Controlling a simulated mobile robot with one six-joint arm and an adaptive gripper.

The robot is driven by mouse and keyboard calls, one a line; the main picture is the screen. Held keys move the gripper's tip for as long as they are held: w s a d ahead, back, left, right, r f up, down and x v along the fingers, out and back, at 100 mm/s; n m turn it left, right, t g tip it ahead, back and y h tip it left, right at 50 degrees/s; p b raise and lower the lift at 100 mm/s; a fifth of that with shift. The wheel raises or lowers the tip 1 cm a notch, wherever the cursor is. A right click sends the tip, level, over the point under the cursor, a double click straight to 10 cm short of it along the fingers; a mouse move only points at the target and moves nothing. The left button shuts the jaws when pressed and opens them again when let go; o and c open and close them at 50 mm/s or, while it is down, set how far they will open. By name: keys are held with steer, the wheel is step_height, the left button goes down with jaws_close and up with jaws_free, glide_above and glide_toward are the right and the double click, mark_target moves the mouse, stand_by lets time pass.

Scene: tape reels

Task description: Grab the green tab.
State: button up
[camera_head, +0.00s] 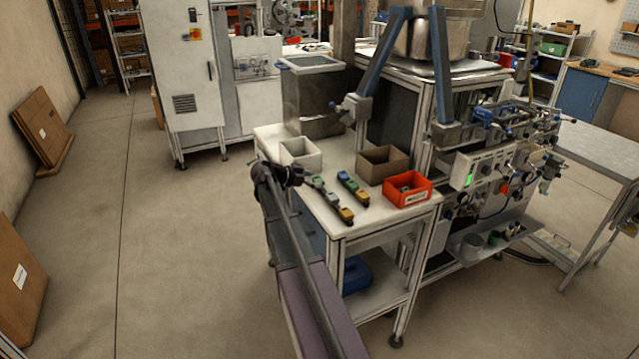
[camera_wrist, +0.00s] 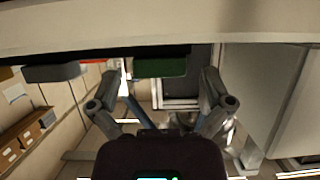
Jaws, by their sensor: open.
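A green tab (camera_head: 317,182) sits at the far end of a row of small coloured tabs on the white table, just right of my gripper (camera_head: 290,175). In the wrist view, a green block (camera_wrist: 160,66), apparently this tab, shows between the two spread fingers of my gripper (camera_wrist: 158,76). The fingers are open, one on each side of it, with gaps showing. I cannot tell how far beyond the fingertips it lies. A grey tab (camera_wrist: 52,72) shows left of it.
A white bin (camera_head: 300,154) stands behind my gripper. A brown bin (camera_head: 381,165) and a red bin (camera_head: 408,190) stand to the right. A second tab row with a blue tab (camera_head: 350,185) and yellow tab (camera_head: 361,198) lies beside the first.

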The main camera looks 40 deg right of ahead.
mark_target(315, 181)
steer(key=c, duration=0.8)
steer(key=shift+r, duration=0.1)
step_height(315, 181, up, 10)
steer(key=p, duration=1)
stand_by(0.6)
